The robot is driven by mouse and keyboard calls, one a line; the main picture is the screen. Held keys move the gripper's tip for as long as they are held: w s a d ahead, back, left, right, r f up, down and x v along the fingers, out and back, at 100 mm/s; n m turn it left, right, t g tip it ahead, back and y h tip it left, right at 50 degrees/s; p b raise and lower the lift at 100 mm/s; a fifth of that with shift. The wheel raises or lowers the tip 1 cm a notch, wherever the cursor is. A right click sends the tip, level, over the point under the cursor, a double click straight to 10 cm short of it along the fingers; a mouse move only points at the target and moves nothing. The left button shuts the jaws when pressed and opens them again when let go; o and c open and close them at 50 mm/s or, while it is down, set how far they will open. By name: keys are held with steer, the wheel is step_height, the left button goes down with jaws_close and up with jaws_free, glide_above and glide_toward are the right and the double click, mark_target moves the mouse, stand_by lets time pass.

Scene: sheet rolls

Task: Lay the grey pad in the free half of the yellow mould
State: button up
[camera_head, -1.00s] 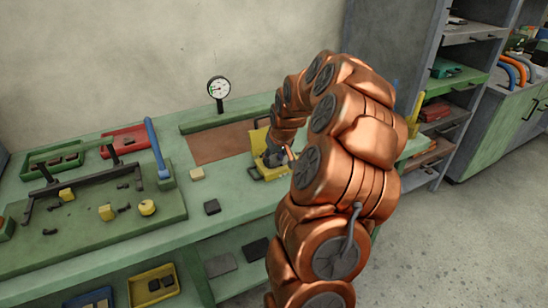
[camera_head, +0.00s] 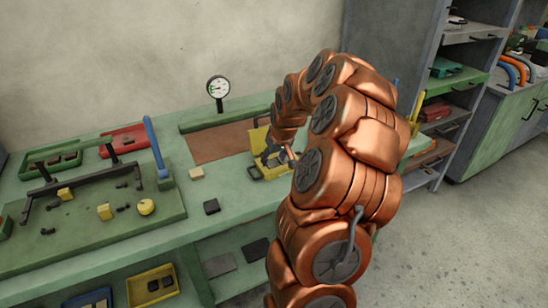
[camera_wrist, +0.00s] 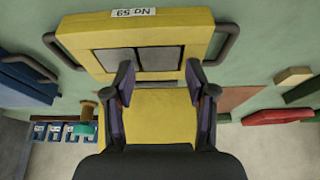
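The yellow mould (camera_wrist: 70,38) lies flat on the green bench, with a label on its edge and a grey handle at each side. Its recess shows two grey square faces side by side, a left one (camera_wrist: 113,60) and a right one (camera_wrist: 159,58). They look alike, so I cannot tell which is the grey pad. My gripper (camera_wrist: 160,78) is open above the mould, its fingers apart at either side with no object seen between them. A yellow panel (camera_wrist: 160,115) shows beyond the fingers. In the head view, the mould (camera_head: 259,137) is partly hidden by my arm.
A brown mat (camera_head: 222,145) lies left of the mould. A dark block (camera_head: 211,207) and a pale block (camera_head: 196,173) sit on the bench nearby. A dial gauge (camera_head: 218,88) stands behind. A green fixture board (camera_head: 100,225) fills the bench's left.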

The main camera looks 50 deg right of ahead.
steer(key=shift+o, duration=1)
steer(key=v, duration=1.2)
steer(key=s+a+r+n+g+y+p, duration=0.1)
steer(key=s+a+r+p, duration=0.1)
steer(key=a, duration=0.9)
steer(key=s+a+r+n+g+y+p, duration=0.1)
steer(key=s+a+n, duration=0.1)
steer(key=a, duration=0.9)
steer(key=s+a+g+p, duration=0.2)
steer(key=s+a, duration=0.4)
steer(key=s, duration=0.4)
steer(key=s+a+g+p, duration=0.1)
steer(key=s+a+g, duration=0.1)
steer(key=s+a, duration=0.5)
steer(key=s, duration=0.3)
steer(key=shift+s+a+f+n+h+p, duration=0.3)
steer(key=shift+s+n+p, duration=0.05)
steer(key=shift+n, duration=0.05)
